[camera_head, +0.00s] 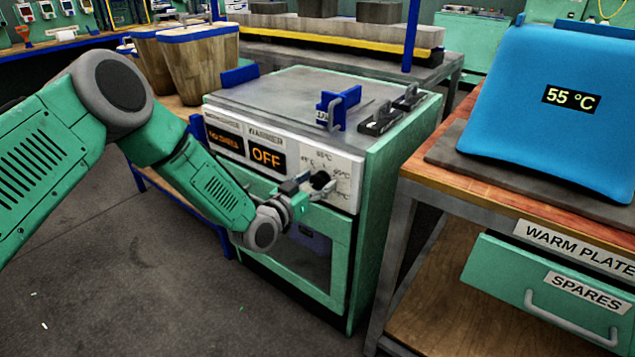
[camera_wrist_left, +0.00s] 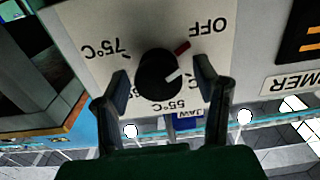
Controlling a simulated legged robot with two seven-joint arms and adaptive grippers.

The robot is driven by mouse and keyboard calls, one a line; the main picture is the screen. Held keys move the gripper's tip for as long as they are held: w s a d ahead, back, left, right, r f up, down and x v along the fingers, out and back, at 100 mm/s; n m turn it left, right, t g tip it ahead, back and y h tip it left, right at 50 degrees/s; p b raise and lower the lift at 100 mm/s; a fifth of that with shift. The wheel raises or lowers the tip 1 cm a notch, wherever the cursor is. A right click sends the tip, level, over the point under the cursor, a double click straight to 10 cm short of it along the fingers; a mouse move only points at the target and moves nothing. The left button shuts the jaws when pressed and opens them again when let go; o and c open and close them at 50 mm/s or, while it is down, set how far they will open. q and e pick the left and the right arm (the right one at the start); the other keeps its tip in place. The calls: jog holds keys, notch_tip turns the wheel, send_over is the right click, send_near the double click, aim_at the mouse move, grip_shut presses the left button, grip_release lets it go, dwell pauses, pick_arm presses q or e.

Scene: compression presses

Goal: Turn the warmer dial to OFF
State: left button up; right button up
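The warmer dial (camera_head: 321,180) is a round black knob on the white front panel of the green warmer (camera_head: 270,138). The dial (camera_wrist_left: 158,78) is close up in the left wrist view, with OFF, 55°C and 75°C printed around it. A red mark shows at its edge toward OFF, and a white line on it points rightward. The warmer display (camera_head: 267,157) reads OFF. My left gripper (camera_head: 306,192) is at the dial; its fingers (camera_wrist_left: 162,78) stand on either side of the knob with small gaps. My right gripper is not in view.
A blue unit (camera_head: 562,75) reading 55 °C stands on the wooden bench (camera_head: 420,165) at right, above a SPARES drawer (camera_head: 545,290). Blue and black parts (camera_head: 345,108) sit on the warmer's top.

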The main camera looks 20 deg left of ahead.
pick_arm(q)
jog(key=v, duration=1.2)
